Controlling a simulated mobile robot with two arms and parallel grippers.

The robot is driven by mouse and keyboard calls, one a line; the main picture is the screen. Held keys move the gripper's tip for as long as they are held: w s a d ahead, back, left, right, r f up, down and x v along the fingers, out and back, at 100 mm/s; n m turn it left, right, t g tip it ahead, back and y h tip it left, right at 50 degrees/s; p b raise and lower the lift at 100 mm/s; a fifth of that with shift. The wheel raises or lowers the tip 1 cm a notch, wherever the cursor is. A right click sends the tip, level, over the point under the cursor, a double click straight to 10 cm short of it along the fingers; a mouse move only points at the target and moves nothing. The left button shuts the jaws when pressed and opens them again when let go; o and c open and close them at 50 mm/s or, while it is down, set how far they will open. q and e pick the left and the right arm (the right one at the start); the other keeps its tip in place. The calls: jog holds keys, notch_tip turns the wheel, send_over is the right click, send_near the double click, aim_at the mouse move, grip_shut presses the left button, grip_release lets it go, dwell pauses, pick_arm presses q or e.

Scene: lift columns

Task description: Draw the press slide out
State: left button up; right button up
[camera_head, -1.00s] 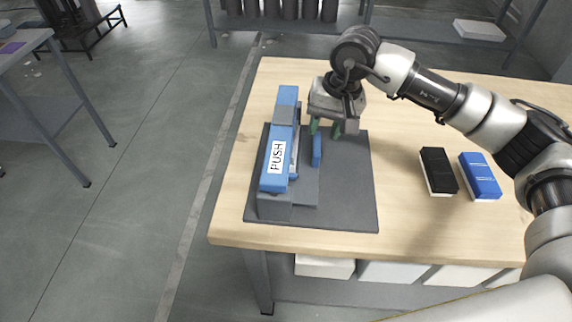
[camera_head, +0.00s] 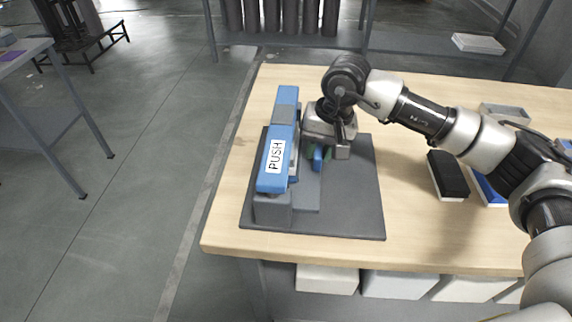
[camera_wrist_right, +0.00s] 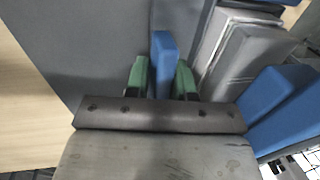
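The press (camera_head: 277,140) is a blue and grey block with a white PUSH label, standing on a dark grey base plate (camera_head: 355,215) on the wooden table. A grey slide (camera_head: 308,191) with an upright blue handle (camera_head: 317,158) lies at its right side. My right gripper (camera_head: 319,155) is down at the handle. In the right wrist view the blue handle (camera_wrist_right: 163,62) stands between the two green fingertips (camera_wrist_right: 162,80), very close to both. Whether they press on it cannot be told. My left gripper is not in view.
A black box (camera_head: 447,175) and a blue box (camera_head: 487,190) lie to the right on the table, partly behind my right arm. A grey tray (camera_head: 503,113) lies farther back. The table (camera_head: 405,215) is bare between the base plate and the boxes.

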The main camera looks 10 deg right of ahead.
aim_at(366, 165)
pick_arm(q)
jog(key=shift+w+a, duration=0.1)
pick_arm(e)
jog(key=shift+d, duration=0.35)
jog(key=shift+s+d+b, duration=0.25)
jog(key=shift+d, duration=0.4)
jog(key=shift+s+d+b, duration=0.2)
jog(key=shift+d+b, duration=0.05)
jog(key=shift+d, duration=0.4)
jog(key=shift+s+d, duration=0.15)
jog(key=shift+d, duration=0.35)
jog(key=shift+s+d, duration=0.15)
jog(key=shift+d, duration=0.35)
jog(key=shift+s+d+b, duration=0.2)
jog(key=shift+d+b, duration=0.1)
jog(key=shift+d, duration=0.3)
jog(key=shift+s+d+b, duration=0.15)
jog(key=shift+d+b, duration=0.15)
jog(key=shift+d, duration=0.3)
jog(key=shift+s+d+b, duration=0.15)
jog(key=shift+d+b, duration=0.05)
jog(key=shift+d, duration=0.4)
jog(key=shift+s+d+b, duration=0.15)
jog(key=shift+d, duration=0.45)
jog(key=shift+s+d, duration=0.1)
jog(key=shift+d, duration=0.2)
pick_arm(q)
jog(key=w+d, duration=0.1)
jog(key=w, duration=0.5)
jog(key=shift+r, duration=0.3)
